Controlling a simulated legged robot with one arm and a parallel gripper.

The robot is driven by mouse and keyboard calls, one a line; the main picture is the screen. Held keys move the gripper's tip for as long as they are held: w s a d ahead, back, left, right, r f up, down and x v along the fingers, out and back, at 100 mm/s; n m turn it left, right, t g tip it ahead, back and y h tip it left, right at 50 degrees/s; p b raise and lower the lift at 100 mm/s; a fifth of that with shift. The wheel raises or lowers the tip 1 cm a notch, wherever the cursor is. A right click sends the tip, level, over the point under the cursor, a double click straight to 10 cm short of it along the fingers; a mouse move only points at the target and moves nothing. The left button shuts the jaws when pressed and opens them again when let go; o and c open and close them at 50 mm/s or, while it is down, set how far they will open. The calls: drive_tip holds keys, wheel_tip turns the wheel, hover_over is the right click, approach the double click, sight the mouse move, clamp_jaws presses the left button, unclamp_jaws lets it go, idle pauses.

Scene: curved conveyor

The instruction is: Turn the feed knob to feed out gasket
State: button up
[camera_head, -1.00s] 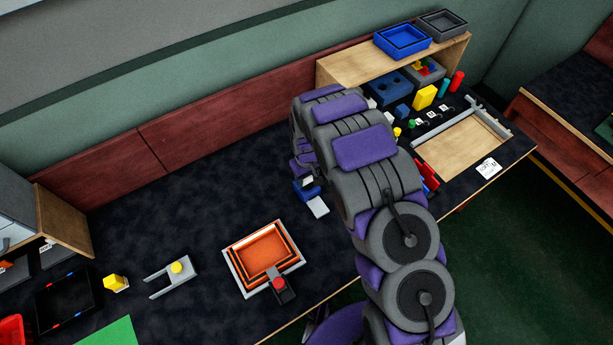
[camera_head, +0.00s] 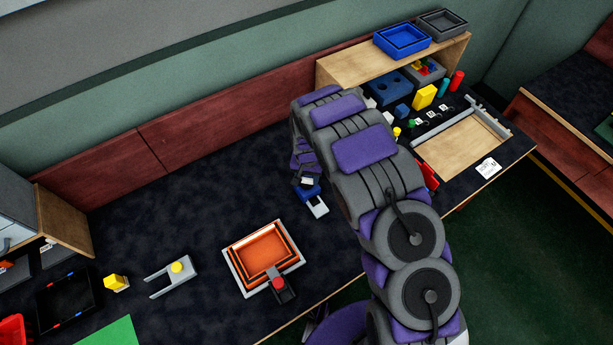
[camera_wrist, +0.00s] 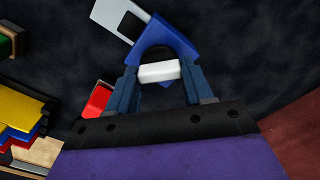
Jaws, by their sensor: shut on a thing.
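A blue feeder block (camera_head: 307,194) with a pale grey plate (camera_head: 319,210) sits on the dark bench, just below my gripper in the head view. In the wrist view the blue feeder block (camera_wrist: 178,42) lies ahead of my gripper (camera_wrist: 160,75), its pale plate pointing to the upper left. A white feed knob (camera_wrist: 158,72) lies between my fingertips, and my gripper is shut on it. My gripper in the head view (camera_head: 307,178) is small and partly hidden by my arm. I cannot make out a separate gasket.
An orange tray (camera_head: 262,255) with a red-topped clamp (camera_head: 280,286) stands left of the feeder. A grey fork-shaped fixture (camera_head: 170,278) lies farther left. A wooden shelf (camera_head: 345,70) and several small coloured parts are at the right. The bench's middle left is clear.

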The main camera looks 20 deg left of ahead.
drive_tip(key=m+b, duration=0.1)
drive_tip(key=m, duration=0.4)
drive_tip(key=shift+m, duration=0.3)
drive_tip(key=shift+a+m+b, duration=0.1)
drive_tip(key=shift+m+b, duration=0.6)
drive_tip(key=shift+m, duration=1.3)
drive_tip(key=shift+r, duration=0.1)
drive_tip(key=o, duration=0.8)
drive_tip(key=shift+s, duration=0.1)
drive_tip(key=shift+o, duration=1.2)
drive_tip(key=shift+a, duration=0.1)
